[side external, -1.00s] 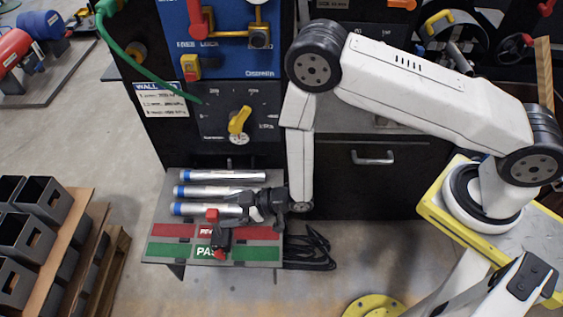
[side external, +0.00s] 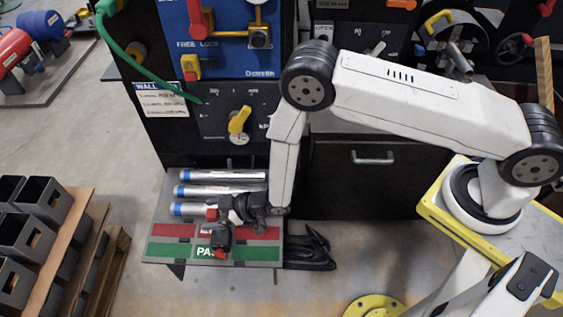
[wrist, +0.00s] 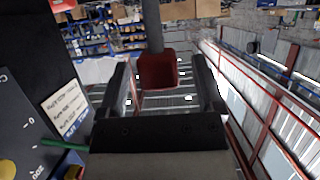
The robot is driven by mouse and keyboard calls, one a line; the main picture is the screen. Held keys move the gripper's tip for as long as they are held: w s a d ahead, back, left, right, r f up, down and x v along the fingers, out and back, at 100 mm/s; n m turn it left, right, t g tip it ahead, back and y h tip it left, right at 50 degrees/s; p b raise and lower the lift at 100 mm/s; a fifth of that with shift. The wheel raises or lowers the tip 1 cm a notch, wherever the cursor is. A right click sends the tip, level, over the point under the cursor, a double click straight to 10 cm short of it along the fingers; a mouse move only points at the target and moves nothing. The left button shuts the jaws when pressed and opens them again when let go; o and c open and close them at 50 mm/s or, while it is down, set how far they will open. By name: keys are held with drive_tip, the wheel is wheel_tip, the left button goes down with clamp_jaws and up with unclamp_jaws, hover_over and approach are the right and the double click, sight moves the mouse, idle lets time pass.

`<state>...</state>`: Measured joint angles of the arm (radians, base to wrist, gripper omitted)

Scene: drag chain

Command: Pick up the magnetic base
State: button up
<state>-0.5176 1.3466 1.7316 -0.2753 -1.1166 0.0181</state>
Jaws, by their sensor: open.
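The magnetic base appears to be the dark block with red parts (side external: 221,238) standing at the front of the grey table, over the green PASS strip. Its upper red part (side external: 211,214) is at the tips of my gripper (side external: 222,207), which reaches in level from the right. In the wrist view, a red block (wrist: 158,70) with a grey post above it shows between the two black fingers of my gripper (wrist: 165,82). The fingers are open, with gaps visible beside the red block. Whether either finger touches it, I cannot tell. My gripper hides part of the base in the side view.
Several silver tubes with blue ends (side external: 222,175) lie behind my gripper on the table. A black coiled cable (side external: 309,248) lies at the table's right edge. The black panel with a yellow knob (side external: 239,120) stands behind. A pallet of grey boxes (side external: 40,245) is at left.

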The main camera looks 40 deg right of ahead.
idle(0.5)
clamp_jaws()
idle(1.2)
drive_tip(key=shift+w+r, duration=0.1)
drive_tip(key=shift+w, duration=0.05)
